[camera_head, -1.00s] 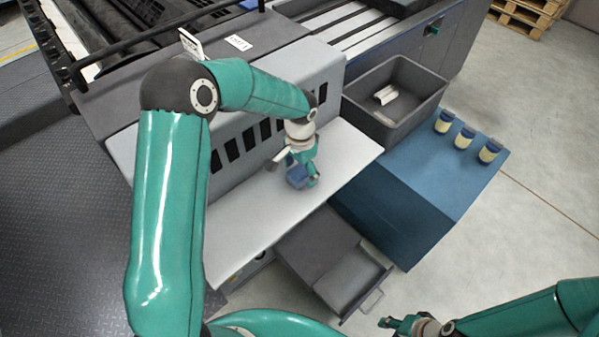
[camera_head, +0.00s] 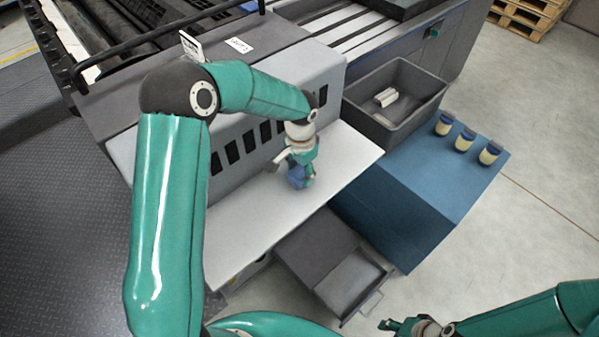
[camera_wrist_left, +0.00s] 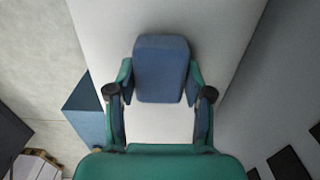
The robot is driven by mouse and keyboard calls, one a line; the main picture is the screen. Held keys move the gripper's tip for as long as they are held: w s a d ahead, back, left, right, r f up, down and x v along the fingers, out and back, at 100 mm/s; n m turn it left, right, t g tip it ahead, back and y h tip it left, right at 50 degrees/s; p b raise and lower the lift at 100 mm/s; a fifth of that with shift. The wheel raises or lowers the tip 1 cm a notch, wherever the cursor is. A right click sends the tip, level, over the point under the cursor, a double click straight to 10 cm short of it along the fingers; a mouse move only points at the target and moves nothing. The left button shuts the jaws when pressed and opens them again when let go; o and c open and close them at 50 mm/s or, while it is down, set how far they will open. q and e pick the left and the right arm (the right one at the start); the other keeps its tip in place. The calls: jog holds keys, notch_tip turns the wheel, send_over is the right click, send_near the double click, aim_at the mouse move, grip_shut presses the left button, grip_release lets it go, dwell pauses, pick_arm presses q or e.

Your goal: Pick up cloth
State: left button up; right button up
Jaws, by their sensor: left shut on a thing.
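The cloth (camera_head: 296,180) is a small blue folded block at the white shelf (camera_head: 253,222) in the head view. In the left wrist view the cloth (camera_wrist_left: 161,68) sits between both fingers of my left gripper (camera_wrist_left: 160,85), which is shut on it. In the head view my left gripper (camera_head: 300,174) points down over the shelf and partly hides the cloth. I cannot tell whether the cloth touches the shelf. My right gripper (camera_head: 388,324) is low at the right, away from the cloth, with its jaws too small to judge.
A grey bin (camera_head: 420,118) with pale pieces (camera_head: 386,97) inside stands right of the shelf. Several jars (camera_head: 464,139) stand on the blue cabinet (camera_head: 405,195). An open drawer (camera_head: 350,285) is below the shelf. The slotted machine front (camera_head: 232,150) rises behind the shelf.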

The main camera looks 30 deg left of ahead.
aim_at(301, 172)
pick_arm(q)
notch_tip(301, 172, up, 20)
jog(key=shift+f, duration=0.2)
jog(key=o, duration=0.3)
jog(key=c, duration=0.4)
jog(key=shift+f, duration=0.1)
